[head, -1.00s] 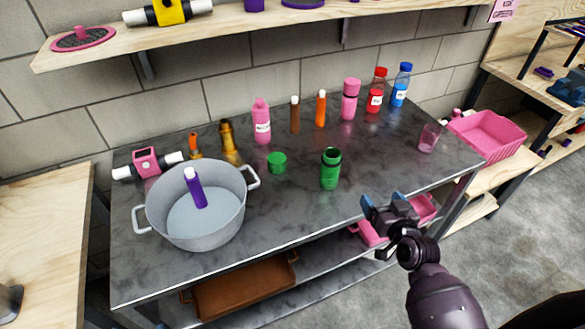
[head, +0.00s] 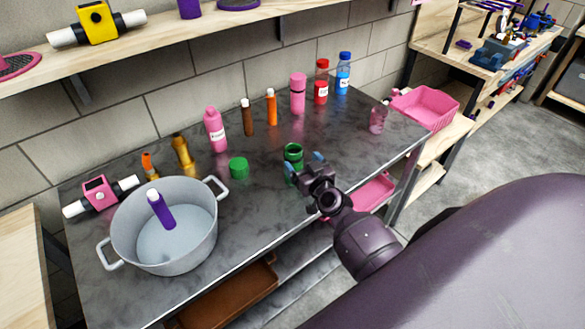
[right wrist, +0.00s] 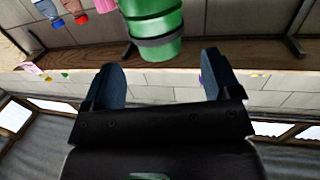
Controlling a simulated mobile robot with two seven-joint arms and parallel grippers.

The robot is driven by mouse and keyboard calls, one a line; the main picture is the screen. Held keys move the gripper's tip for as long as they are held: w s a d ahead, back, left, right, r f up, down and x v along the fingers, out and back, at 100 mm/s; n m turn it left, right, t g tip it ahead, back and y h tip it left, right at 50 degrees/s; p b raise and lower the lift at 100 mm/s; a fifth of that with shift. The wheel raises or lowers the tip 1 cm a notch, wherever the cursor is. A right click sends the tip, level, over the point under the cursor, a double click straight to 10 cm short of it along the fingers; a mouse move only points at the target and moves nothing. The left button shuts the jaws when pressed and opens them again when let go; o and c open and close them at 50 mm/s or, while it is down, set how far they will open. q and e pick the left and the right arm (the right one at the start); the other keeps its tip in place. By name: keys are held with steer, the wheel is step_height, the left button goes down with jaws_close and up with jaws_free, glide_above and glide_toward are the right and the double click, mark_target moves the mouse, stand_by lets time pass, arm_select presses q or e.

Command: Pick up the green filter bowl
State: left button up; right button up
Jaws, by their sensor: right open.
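The green filter bowl (head: 293,153) is an open-topped green container standing on the dark grey worktop (head: 270,205). My right gripper (head: 304,163) is in front of it in the head view and hides its lower part. In the right wrist view the green bowl (right wrist: 152,22), with a dark band, shows beyond the fingertips. The right gripper (right wrist: 162,76) is open, with nothing between its blue-tipped fingers. I cannot tell whether it touches the bowl. A separate green cap (head: 238,167) lies to the left on the worktop. My left gripper is not in view.
A grey pot (head: 125,240) holding a purple cylinder (head: 161,210) stands at left. Behind are a pink bottle (head: 215,130), brown and orange tubes, and pink, red and blue bottles. A clear pinkish cup (head: 378,118) stands at right. A wooden shelf (head: 170,35) runs above.

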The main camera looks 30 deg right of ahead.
mark_target(298, 155)
steer(key=shift+w+d, duration=0.25)
steer(key=shift+w, duration=1.3)
steer(key=shift+w+d, duration=0.2)
steer(key=shift+w, duration=1.35)
steer(key=shift+r, duration=0.1)
steer(key=c, duration=1.1)
steer(key=shift+c, duration=0.4)
steer(key=shift+r, duration=0.1)
